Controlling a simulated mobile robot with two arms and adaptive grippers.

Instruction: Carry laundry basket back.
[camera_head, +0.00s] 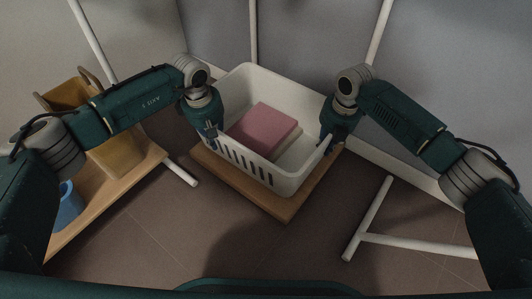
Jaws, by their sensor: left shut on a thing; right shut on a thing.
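A white laundry basket (285,185) with slotted walls is in the middle of the head view. It holds a folded pink cloth (264,127) with a paler folded piece under it. The basket is over a square wooden board (256,199); I cannot tell whether it rests on it or is just above. My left gripper (211,139) is shut on the basket's left rim. My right gripper (326,142) is shut on its right rim. The fingertips are partly hidden against the rim.
At left a wooden table (143,165) carries a tan container (118,155) and a blue cup (68,205). White metal legs (369,218) stand on the floor at right. Grey walls close in behind the basket. Brown tiled floor (150,235) is open in front.

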